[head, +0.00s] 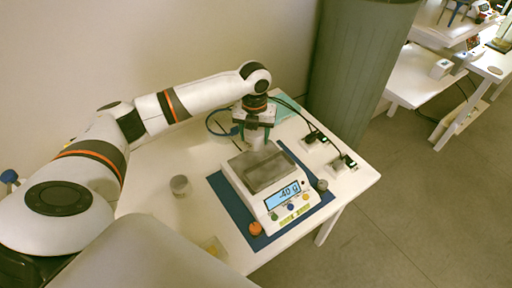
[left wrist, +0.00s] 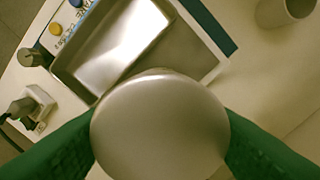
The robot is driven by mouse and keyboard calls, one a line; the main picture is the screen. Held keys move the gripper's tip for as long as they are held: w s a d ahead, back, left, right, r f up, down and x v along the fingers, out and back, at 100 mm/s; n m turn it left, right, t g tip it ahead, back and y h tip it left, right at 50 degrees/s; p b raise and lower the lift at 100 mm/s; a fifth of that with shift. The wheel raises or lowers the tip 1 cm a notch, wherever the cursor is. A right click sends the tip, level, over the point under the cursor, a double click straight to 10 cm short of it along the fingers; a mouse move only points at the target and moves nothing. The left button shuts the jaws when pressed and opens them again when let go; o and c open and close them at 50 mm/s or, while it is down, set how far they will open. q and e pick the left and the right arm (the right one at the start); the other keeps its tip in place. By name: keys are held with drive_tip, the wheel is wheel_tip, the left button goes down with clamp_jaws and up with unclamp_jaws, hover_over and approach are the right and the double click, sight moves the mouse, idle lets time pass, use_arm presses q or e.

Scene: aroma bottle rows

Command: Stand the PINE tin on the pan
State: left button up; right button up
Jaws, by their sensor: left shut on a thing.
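My left gripper (head: 255,134) is shut on a grey metal tin (head: 257,143), held near the far edge of the scale's pan. In the left wrist view the tin's round plain top (left wrist: 160,128) sits between the green fingers and hides part of the pan's edge. No name is readable on it, and I cannot tell whether its base touches anything. The metal pan (head: 270,173) is empty otherwise; it also shows in the left wrist view (left wrist: 118,48). The white scale (head: 283,212) has a lit display that seems to read -40 g. My right gripper is not in view.
A second grey tin (head: 180,186) stands on the white table left of the blue mat (head: 234,206). An orange knob (head: 255,229) and a grey knob (head: 322,185) flank the scale. Plugs and cables (head: 345,162) lie at the right. A green bin (head: 360,70) stands behind.

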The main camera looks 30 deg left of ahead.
sight(255, 147)
use_arm(q)
drive_tip(key=shift+f+p, duration=0.3)
drive_tip(key=shift+f, duration=2.25)
drive_tip(key=shift+f, duration=0.15)
drive_tip(key=o, duration=1)
wheel_tip(255, 147, up, 12)
drive_tip(key=shift+f+b, duration=0.25)
drive_tip(key=shift+b, duration=0.5)
drive_tip(key=shift+r, duration=0.45)
